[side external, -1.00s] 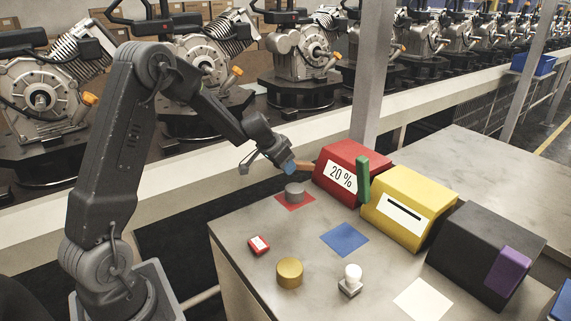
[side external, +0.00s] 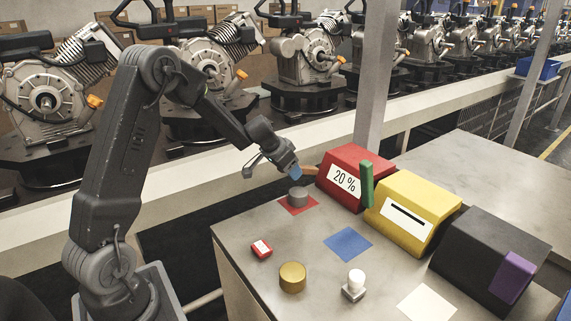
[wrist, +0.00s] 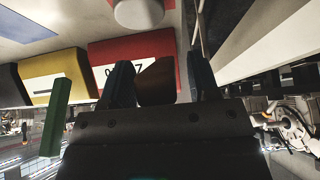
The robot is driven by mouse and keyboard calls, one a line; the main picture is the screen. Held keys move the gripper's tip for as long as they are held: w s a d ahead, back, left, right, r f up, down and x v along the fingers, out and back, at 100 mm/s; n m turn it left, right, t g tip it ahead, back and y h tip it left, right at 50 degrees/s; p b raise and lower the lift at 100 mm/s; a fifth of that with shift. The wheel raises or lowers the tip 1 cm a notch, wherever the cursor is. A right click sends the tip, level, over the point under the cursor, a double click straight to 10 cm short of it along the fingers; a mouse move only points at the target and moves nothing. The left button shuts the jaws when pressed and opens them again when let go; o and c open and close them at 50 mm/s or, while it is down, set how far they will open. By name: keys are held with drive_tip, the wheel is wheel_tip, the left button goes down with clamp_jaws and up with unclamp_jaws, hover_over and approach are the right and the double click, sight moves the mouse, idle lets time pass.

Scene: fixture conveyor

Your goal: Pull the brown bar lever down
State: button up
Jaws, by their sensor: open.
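In the wrist view the brown bar lever (wrist: 157,82) lies between the two dark fingers of my gripper (wrist: 163,82). The fingers are apart, with visible space between the bar and the right finger. The left finger looks close to the bar; whether they touch cannot be told. The red box (wrist: 112,50) is behind them.
A grey cylinder (side external: 298,199) stands on a red square just below my gripper. A green bar lever (side external: 367,185) stands upright by the yellow box (side external: 418,206). A black box (side external: 490,250) with a purple bar (side external: 512,277) is at the right. Engines line the conveyor behind.

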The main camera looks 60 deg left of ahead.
drive_tip(key=v, duration=1.3)
drive_tip(key=shift+s+r, duration=0.15)
drive_tip(key=shift+r, duration=0.2)
drive_tip(key=shift+c, duration=0.9)
drive_tip(key=w+r+g, duration=0.1)
drive_tip(key=w, duration=0.1)
drive_tip(key=w+r+g, duration=0.1)
drive_tip(key=w+r, duration=0.1)
drive_tip(key=w, duration=0.1)
drive_tip(key=w+r+g, duration=0.1)
drive_tip(key=w+r, duration=0.1)
drive_tip(key=shift+w+d+m+g+h, duration=0.15)
drive_tip(key=shift+m+g+h, duration=0.15)
clamp_jaws()
drive_tip(key=shift+g, duration=0.8)
drive_tip(key=f, duration=0.3)
drive_tip(key=w+f, duration=0.1)
drive_tip(key=f, duration=0.5)
drive_tip(key=shift+w+a, duration=0.2)
drive_tip(key=shift+w, duration=0.2)
drive_tip(key=shift+s+f, duration=0.3)
drive_tip(key=shift+f, duration=0.2)
drive_tip(key=shift+s+f, duration=0.25)
drive_tip(key=shift+f, duration=0.25)
drive_tip(key=shift+s+f, duration=0.2)
drive_tip(key=shift+f, duration=0.4)
